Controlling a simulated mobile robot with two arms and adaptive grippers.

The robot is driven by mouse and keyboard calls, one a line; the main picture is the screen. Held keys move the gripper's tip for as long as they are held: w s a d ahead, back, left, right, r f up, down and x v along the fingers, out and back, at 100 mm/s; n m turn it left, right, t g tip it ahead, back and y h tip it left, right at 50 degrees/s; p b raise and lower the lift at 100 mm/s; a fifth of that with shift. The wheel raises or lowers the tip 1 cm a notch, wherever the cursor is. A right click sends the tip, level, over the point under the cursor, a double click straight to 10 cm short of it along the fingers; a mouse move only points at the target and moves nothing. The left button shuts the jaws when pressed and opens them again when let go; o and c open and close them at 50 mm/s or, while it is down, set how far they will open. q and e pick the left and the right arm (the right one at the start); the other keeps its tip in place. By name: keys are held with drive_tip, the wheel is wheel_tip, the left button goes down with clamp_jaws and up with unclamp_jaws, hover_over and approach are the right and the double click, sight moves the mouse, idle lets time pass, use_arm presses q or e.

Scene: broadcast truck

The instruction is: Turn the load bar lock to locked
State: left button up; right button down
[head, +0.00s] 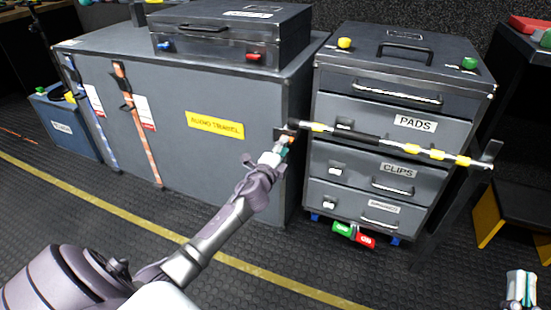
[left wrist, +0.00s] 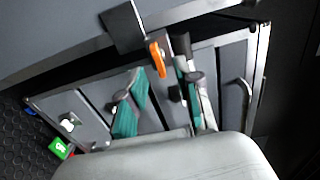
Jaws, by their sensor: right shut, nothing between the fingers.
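The load bar (head: 355,137) spans the front of the drawer cabinet, with yellow bands and a black sleeve. Its left end meets a dark bracket (head: 287,131) by the grey case. An orange lever, apparently the load bar lock (left wrist: 157,60), shows beside the dark bracket plate in the left wrist view. My left gripper (head: 277,152) is at the bar's left end, just below the lever. In the left wrist view its fingers (left wrist: 165,88) are apart, with the lever beyond the tips and nothing clearly held. My right gripper (head: 521,288) is shut and empty at the lower right.
The drawer cabinet (head: 340,108) has labelled drawers and green and red tags (head: 353,234) below. The large grey case (head: 215,165) stands left of it, with a smaller black case (head: 230,35) on top.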

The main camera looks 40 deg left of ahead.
use_arm(q)
drive_tip(key=v, duration=0.8)
drive_tip(key=shift+s, duration=0.2)
drive_tip(key=shift+d, duration=0.15)
